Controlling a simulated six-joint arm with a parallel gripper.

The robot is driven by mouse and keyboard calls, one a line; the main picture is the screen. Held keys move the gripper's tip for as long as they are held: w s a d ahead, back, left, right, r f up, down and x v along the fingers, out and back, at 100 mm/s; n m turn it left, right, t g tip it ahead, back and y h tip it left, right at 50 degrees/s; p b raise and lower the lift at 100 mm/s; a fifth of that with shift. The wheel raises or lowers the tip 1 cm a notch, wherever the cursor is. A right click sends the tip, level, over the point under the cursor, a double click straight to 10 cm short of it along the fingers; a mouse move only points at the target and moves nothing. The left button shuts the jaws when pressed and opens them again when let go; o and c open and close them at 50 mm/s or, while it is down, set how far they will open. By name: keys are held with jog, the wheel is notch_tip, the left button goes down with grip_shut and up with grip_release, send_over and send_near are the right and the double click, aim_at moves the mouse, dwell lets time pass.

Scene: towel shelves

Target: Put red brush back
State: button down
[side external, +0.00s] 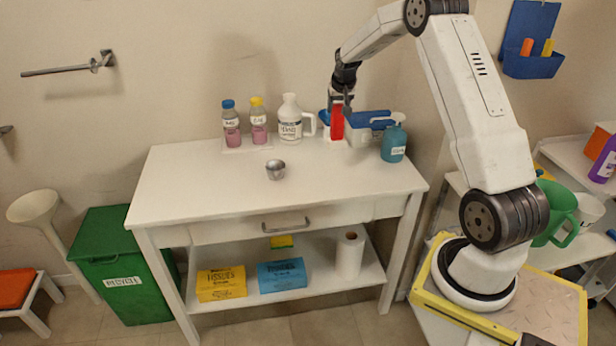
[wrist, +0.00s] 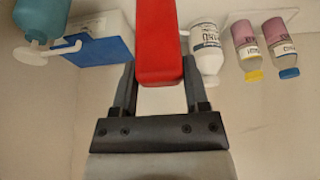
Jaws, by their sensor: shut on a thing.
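The red brush (side external: 337,124) hangs upright below my gripper (side external: 341,98), over the back right of the white table. In the wrist view, the red brush (wrist: 158,45) runs away from between the two dark fingers of my gripper (wrist: 159,82), which is shut on it. Its lower end is close to a small white piece at the back of the table. I cannot tell whether the two touch. A white box with a blue lid (side external: 373,121) stands just right of the brush and shows left of it in the wrist view (wrist: 100,48).
A white jug (side external: 290,120) stands close to the left of the brush, with two capped pink bottles (side external: 231,125) (side external: 258,121) farther left. A teal pump bottle (side external: 393,144) is at the right. A small metal cup (side external: 275,169) sits mid-table. The front of the white table (side external: 210,195) is clear.

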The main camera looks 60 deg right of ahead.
jog(key=w+d+f, duration=0.3)
jog(key=w+f, duration=0.3)
jog(key=shift+d+f, duration=0.3)
jog(key=shift+d, duration=0.1)
jog(key=shift+w+d+f, duration=0.1)
jog(key=shift+f, duration=1.75)
jog(key=shift+c, duration=0.5)
grip_release()
jog(key=v, duration=1.2)
